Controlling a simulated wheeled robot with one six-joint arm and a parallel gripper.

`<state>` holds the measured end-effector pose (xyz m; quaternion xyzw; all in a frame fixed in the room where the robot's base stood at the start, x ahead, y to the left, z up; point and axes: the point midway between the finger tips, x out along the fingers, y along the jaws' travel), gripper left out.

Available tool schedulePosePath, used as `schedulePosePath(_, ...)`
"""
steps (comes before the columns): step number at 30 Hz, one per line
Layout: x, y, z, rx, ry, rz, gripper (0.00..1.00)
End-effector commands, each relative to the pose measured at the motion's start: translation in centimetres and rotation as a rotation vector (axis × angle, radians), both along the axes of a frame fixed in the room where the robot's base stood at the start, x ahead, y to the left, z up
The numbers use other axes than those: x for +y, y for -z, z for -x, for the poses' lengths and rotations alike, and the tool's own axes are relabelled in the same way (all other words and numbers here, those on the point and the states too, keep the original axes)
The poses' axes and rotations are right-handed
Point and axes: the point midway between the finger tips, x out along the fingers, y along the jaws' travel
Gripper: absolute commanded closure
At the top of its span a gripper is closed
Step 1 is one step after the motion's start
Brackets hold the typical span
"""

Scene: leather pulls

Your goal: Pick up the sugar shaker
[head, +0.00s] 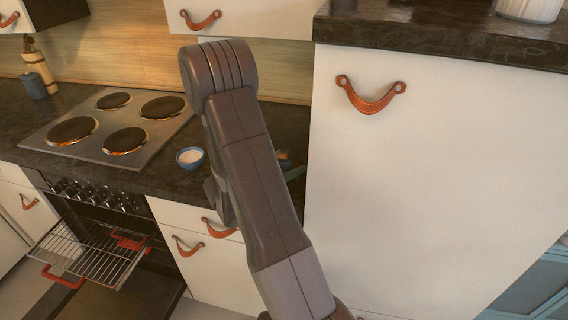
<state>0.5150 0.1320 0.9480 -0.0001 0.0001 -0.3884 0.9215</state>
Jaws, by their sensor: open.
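I cannot make out a sugar shaker for certain. A white ribbed container (528,9), cut off by the top edge, stands on the dark raised counter at the upper right; its top is out of view, so I cannot tell what it is. My arm rises through the middle of the head view and bends at the top. A dark part of it shows low on its left side, but no fingertips can be seen. My jaws are hidden behind the arm.
A blue bowl with white contents (190,158) sits on the dark counter right of the hob (110,122). A small brown thing (285,156) is partly hidden behind my arm. The oven (95,225) is open with its rack (90,252) out. A tall white cabinet (430,180) stands close on the right.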

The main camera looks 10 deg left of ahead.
Motion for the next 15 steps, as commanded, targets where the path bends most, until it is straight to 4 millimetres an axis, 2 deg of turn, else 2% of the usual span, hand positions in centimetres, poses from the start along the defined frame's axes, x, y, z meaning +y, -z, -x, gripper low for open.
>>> schedulePosePath(10, -0.45, 0.01, -0.47, 0.000, -0.001, 0.000, 0.32)
schedulePosePath(11, -0.45, 0.01, -0.47, 0.000, -0.001, 0.000, 0.36)
schedulePosePath(15, -0.45, 0.01, -0.45, 0.000, -0.001, 0.000, 0.64)
